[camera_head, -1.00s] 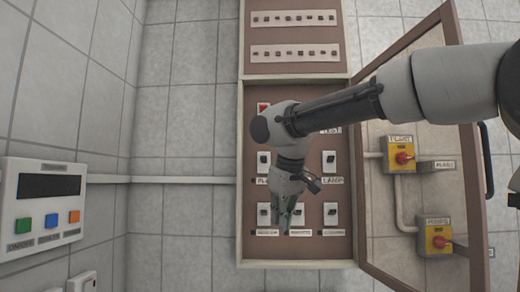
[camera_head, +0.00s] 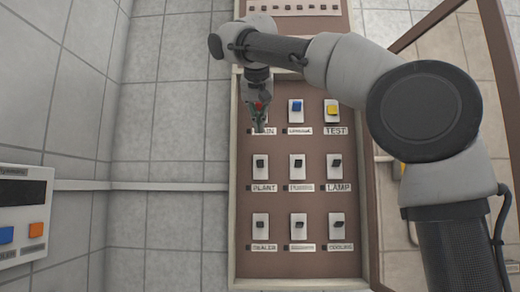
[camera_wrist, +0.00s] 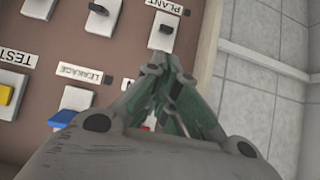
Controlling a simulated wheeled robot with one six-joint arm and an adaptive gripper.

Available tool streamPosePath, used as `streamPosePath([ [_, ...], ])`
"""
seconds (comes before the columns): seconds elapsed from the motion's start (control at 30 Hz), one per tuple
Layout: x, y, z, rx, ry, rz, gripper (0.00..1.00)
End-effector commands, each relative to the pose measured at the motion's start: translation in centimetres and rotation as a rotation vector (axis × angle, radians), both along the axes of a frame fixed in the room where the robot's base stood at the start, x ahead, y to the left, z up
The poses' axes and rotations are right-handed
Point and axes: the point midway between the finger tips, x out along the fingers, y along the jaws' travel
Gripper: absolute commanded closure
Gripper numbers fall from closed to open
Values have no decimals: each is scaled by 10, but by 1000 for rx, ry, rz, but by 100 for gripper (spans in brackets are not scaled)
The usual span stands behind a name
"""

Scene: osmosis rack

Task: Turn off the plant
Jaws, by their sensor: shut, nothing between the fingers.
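The PLANT switch (camera_head: 260,166) is a black toggle on a pale plate, left in the panel's middle row. It also shows in the wrist view (camera_wrist: 166,28), with its label beside it. My gripper (camera_head: 258,129) is shut and empty over the red MAIN switch (camera_head: 260,106), in the top row just above PLANT. The gripper partly covers the MAIN switch and its label. In the wrist view my fingertips (camera_wrist: 160,66) are together, short of the PLANT plate. Whether they touch the panel cannot be told.
The brown panel (camera_head: 281,215) holds several switches, including blue LEAKAGE (camera_head: 296,108), yellow TEST (camera_head: 332,110) and LAMP (camera_head: 334,164). The open door (camera_head: 497,65) stands at right, near my arm. A white control box (camera_head: 22,212) is on the left wall.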

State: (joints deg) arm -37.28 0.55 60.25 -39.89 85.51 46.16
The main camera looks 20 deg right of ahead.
Motion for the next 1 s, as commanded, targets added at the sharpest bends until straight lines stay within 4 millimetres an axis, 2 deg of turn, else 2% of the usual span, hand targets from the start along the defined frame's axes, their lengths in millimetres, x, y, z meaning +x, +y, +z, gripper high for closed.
streamPosePath([
  [0.27, 12, -4, -10, -2, 2, -1, 100],
  [0.7, 66, -21, -56, -1, 1, 1, 100],
  [1.0, 74, -24, -63, 0, 0, 3, 100],
])
